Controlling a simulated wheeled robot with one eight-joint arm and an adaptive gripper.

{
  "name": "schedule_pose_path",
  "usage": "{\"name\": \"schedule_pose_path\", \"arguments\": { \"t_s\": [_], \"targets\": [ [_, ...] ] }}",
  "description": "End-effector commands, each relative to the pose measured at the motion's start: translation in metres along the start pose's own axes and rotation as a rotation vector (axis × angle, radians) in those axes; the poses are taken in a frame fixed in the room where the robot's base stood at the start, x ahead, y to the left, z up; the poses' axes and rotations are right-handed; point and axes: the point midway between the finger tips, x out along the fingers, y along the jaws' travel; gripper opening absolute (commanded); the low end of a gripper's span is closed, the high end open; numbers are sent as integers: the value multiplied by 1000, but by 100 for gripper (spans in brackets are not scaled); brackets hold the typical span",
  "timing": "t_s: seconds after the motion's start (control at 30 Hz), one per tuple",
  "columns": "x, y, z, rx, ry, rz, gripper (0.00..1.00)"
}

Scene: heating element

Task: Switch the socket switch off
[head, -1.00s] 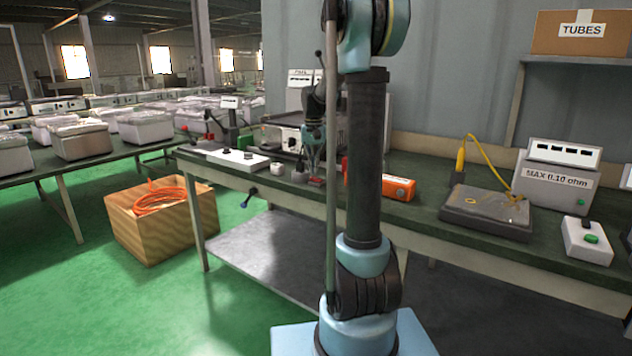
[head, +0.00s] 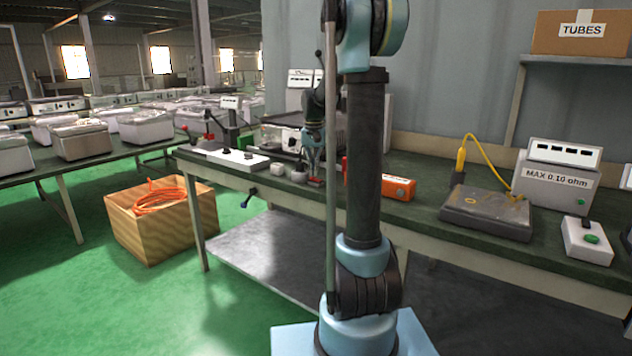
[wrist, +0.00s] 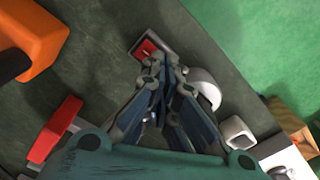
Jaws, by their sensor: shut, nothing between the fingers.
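A small switch with a red top on a grey base (wrist: 148,48) lies on the dark green bench, just beyond my fingertips in the wrist view. It looks like the socket switch. In the head view it shows as a small red patch (head: 315,182) below my gripper (head: 312,168). My gripper (wrist: 164,72) is shut and empty, pointing down at the bench close to the switch. I cannot tell whether the fingertips touch it. The fingers hide a little of the nearby bench, and the rocker's position is too small to read.
A rounded white-grey part (wrist: 205,86) stands right beside my fingers, with a small white block (wrist: 238,132) further right. A red part (wrist: 55,130) and an orange box (wrist: 32,42) are on the left. The bench edge runs close by on the right.

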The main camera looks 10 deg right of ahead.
Motion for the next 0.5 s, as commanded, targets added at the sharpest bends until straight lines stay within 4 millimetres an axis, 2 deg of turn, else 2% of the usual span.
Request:
{"name": "schedule_pose_path", "arguments": {
  "t_s": [0.5],
  "targets": [
    [6,0,0,0,0,0,0]
  ]
}}
